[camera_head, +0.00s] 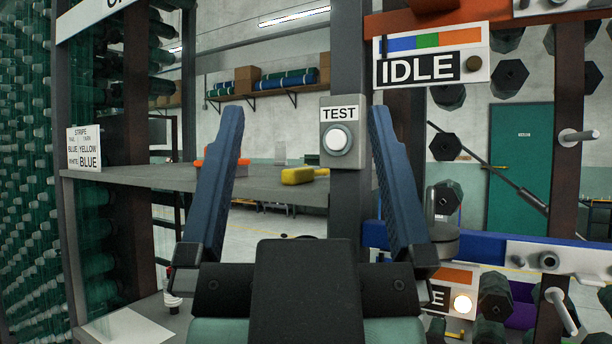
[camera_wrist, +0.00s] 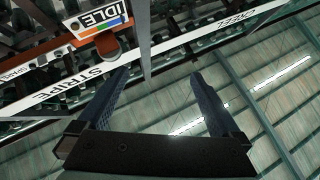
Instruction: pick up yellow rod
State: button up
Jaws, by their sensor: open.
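A yellow rod-like piece (camera_head: 300,175) lies on the grey shelf (camera_head: 262,190) in the head view, between my fingers in the picture. It has a thicker left part and a thin right end; whether it is the yellow rod I cannot tell for sure. My gripper (camera_head: 306,110) is open and empty, its two blue fingers pointing up in front of the shelf. In the wrist view, my gripper (camera_wrist: 158,72) points toward the ceiling and signs, and no yellow piece shows there. I cannot judge the gap between gripper and piece.
A grey post with a TEST button box (camera_head: 338,132) stands behind my fingers. At the right is a rack with an IDLE sign (camera_head: 431,69), dark spools and projecting pegs (camera_head: 578,137). An orange item (camera_head: 213,160) lies on the shelf. Green spools (camera_head: 30,200) fill the left side.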

aim_at(292, 177)
jog(key=i+j+z, duration=0.1)
jog(key=j, duration=0.3)
jog(key=i+j+z, duration=0.1)
jog(key=j, duration=0.35)
jog(key=i+j, duration=0.2)
jog(key=j, duration=0.25)
jog(key=i+j+z, duration=0.15)
jog(key=j, duration=0.25)
jog(key=j+z, duration=0.1)
jog(key=j, duration=0.35)
jog(key=i+j+z, duration=0.1)
jog(key=i+j, duration=0.3)
jog(key=i, duration=0.1)
